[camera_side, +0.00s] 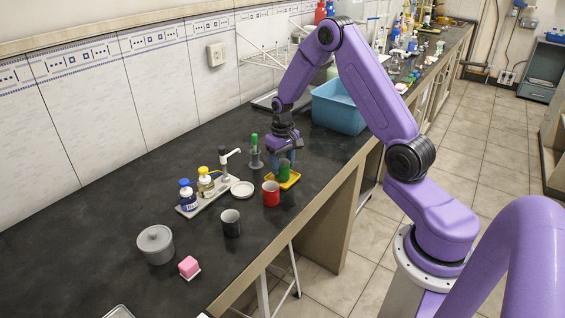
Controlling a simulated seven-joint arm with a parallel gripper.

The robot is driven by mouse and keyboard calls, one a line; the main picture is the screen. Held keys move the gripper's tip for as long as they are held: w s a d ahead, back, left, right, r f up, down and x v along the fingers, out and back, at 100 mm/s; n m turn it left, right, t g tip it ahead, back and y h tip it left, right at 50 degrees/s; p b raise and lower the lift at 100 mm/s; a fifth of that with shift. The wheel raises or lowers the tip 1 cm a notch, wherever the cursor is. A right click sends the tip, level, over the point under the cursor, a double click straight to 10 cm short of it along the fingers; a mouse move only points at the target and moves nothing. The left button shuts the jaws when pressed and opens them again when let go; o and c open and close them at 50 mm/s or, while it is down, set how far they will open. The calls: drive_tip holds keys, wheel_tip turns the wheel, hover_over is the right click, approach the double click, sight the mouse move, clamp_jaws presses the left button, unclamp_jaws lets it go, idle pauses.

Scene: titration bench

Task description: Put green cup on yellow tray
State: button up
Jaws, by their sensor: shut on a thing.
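The green cup (284,171) is upright at the yellow tray (291,181), which lies near the front edge of the dark bench. My gripper (284,155) points down from above and is shut on the green cup. The cup is over the tray; whether its base touches the tray I cannot tell. The gripper's jaws partly hide the cup's upper part.
A red cup (270,193) stands just left of the tray, and a black cup (230,223) further left. A dispenser stand with bottles (206,182), a white dish (242,189) and a green-topped item (255,151) are behind. A blue tub (340,108) stands behind right.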

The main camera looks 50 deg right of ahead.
drive_tip(key=shift+f, duration=0.2)
idle(0.4)
drive_tip(key=o, duration=1.2)
wheel_tip(320, 180, up, 6)
idle(0.4)
drive_tip(key=shift+a, duration=0.1)
